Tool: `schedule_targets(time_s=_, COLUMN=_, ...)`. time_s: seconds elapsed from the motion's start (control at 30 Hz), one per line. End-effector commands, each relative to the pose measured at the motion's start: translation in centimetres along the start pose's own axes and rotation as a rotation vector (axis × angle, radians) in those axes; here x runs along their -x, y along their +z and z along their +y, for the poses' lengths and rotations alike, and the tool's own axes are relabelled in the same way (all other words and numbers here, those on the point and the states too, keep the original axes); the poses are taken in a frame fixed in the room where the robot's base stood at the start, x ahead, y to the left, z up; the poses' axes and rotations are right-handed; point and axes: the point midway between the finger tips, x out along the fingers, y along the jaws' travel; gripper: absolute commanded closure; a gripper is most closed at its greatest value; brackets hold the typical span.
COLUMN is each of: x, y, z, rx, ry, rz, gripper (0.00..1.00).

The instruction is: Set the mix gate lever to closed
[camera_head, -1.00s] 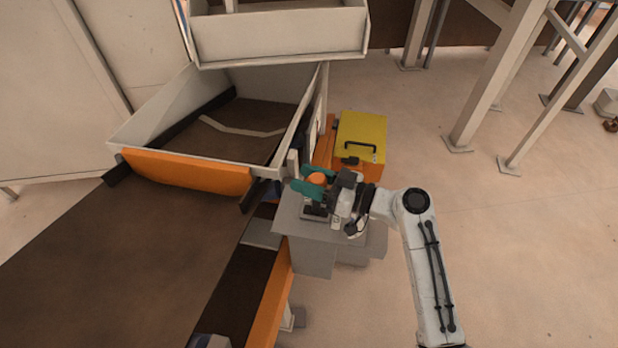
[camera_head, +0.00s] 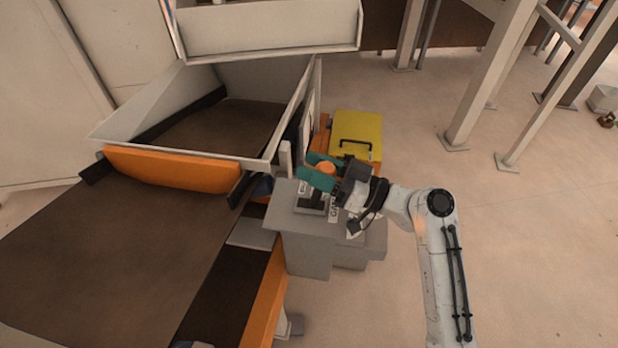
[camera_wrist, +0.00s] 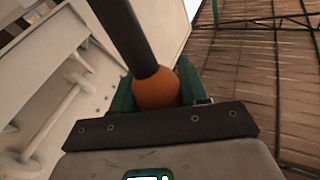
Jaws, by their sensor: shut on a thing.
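The mix gate lever has an orange ball knob (camera_head: 327,167) on a dark shaft that rises from a dark base on the grey control box (camera_head: 305,225). My gripper (camera_head: 318,172) has teal fingers and is shut on the knob, one finger on each side. In the wrist view the knob (camera_wrist: 156,90) sits between the fingers, with the black shaft (camera_wrist: 125,35) running away from it. Small white labels (camera_head: 334,212) lie beside the lever base, their text too small to read surely. My gripper and wrist hide part of the box top.
A hopper with an orange front panel (camera_head: 170,168) stands left of the control box. A brown conveyor belt (camera_head: 90,260) with an orange edge runs below it. A yellow case (camera_head: 357,128) stands just behind. Open floor lies to the right, with white posts (camera_head: 490,85) further back.

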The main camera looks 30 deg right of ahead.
Motion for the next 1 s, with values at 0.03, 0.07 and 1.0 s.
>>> schedule_targets(time_s=0.03, x=0.4, y=0.6, z=0.3, rx=0.000, ry=0.001, rz=0.017, gripper=1.00)
schedule_targets(time_s=0.07, x=0.6, y=0.6, z=0.4, rx=-0.002, ry=-0.001, rz=0.027, gripper=1.00)
schedule_targets(time_s=1.0, x=3.2, y=-0.4, z=0.6, rx=-0.011, ry=-0.012, rz=0.078, gripper=0.40)
